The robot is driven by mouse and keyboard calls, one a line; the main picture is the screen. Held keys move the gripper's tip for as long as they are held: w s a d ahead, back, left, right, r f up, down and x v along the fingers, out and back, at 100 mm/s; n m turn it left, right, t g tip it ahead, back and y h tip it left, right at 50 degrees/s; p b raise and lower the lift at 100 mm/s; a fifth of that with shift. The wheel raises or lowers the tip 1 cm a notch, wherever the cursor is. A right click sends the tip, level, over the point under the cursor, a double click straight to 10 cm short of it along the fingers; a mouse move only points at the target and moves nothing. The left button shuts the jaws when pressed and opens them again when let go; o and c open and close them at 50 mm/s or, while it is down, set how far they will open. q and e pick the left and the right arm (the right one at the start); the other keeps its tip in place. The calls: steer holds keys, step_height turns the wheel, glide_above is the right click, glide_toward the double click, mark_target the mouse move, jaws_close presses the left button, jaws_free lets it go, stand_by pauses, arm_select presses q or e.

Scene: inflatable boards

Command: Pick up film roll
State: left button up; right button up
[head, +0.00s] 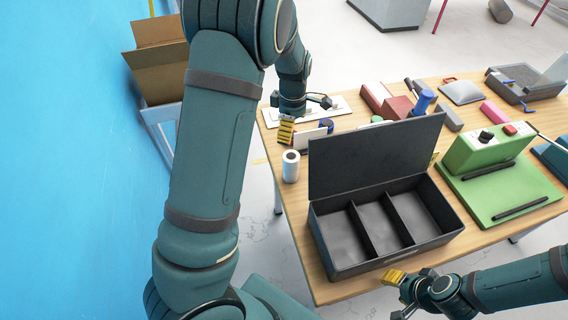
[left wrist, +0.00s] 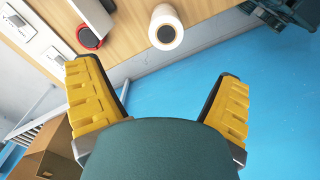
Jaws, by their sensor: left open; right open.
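The film roll (head: 291,166) is a white roll with a dark core, standing upright at the left edge of the wooden table. It also shows in the left wrist view (left wrist: 166,29), near the top, ahead of and between the fingers, apart from both. My left gripper (head: 300,130) is open and empty, just beyond the film roll in the head view; its yellow fingers are spread wide in the left wrist view (left wrist: 160,105). My right gripper (head: 397,294) is open and empty at the table's front edge, in front of the black box.
An open black box (head: 345,263) with three compartments stands right of the film roll, its lid raised. A green device (head: 500,180) sits further right. Blue, red and grey items crowd the table's back. A cardboard box (head: 155,60) is at the left.

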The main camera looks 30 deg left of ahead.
mark_target(291, 156)
arm_select(q)
step_height(291, 156, down, 8)
steer(key=shift+d+f+b, duration=0.1)
steer(key=shift+d+b, duration=0.05)
steer(key=shift+b, duration=0.35)
steer(key=f, duration=0.2)
steer(key=s+f, duration=0.1)
steer(key=f, duration=0.1)
steer(key=shift+d+f, duration=0.1)
steer(key=shift+d, duration=0.05)
steer(key=shift+w+f+b, duration=0.1)
steer(key=shift+f+b, duration=0.2)
steer(key=shift+f, duration=0.2)
steer(key=c, duration=1.4)
